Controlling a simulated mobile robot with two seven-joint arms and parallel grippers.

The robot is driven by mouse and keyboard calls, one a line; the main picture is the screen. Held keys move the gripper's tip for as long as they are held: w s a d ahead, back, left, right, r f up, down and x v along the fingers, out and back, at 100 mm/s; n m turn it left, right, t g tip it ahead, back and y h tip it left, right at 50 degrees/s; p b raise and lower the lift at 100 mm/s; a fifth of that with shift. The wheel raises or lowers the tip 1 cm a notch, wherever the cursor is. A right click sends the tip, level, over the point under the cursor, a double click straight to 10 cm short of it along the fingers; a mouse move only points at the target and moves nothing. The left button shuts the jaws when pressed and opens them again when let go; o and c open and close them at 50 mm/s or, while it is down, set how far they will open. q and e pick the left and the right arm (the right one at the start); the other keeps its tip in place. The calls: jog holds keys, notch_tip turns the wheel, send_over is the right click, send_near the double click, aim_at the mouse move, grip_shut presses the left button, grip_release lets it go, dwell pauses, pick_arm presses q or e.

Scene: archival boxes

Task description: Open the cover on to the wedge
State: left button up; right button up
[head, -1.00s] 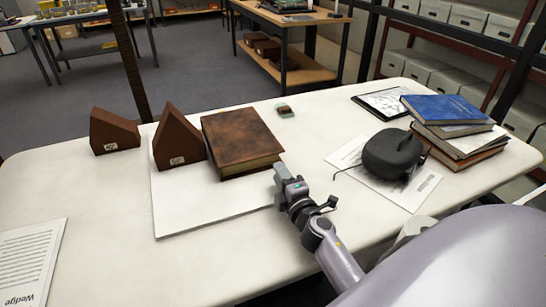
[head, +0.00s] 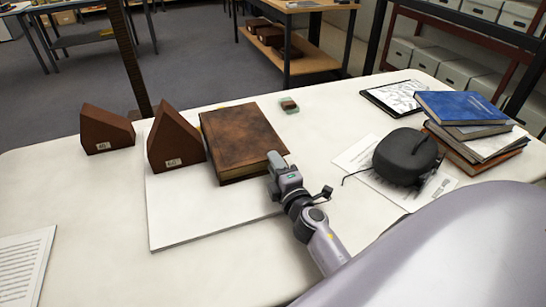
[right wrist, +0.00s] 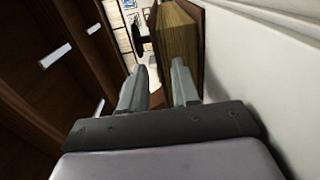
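A closed brown leather book (head: 240,138) lies flat on a white board (head: 195,215); its page block and covers also show in the right wrist view (right wrist: 178,42). Two brown wedges stand left of it: a larger one (head: 170,135) close beside the book and a smaller one (head: 106,129) further left. Both carry small white labels. My right gripper (head: 277,162) is low at the book's near right corner. In the right wrist view its fingers (right wrist: 158,85) are apart, with the book just beyond them. I cannot tell if they touch it. My left gripper is out of view.
A dark rounded object (head: 405,156) rests on a paper sheet at the right, beside stacked books (head: 470,125). A printed sheet (head: 22,265) lies front left. The table's left side is mostly clear.

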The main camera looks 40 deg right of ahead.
jog(key=shift+w+d, duration=0.1)
jog(key=shift+w, duration=0.25)
grip_shut()
dwell(1.3)
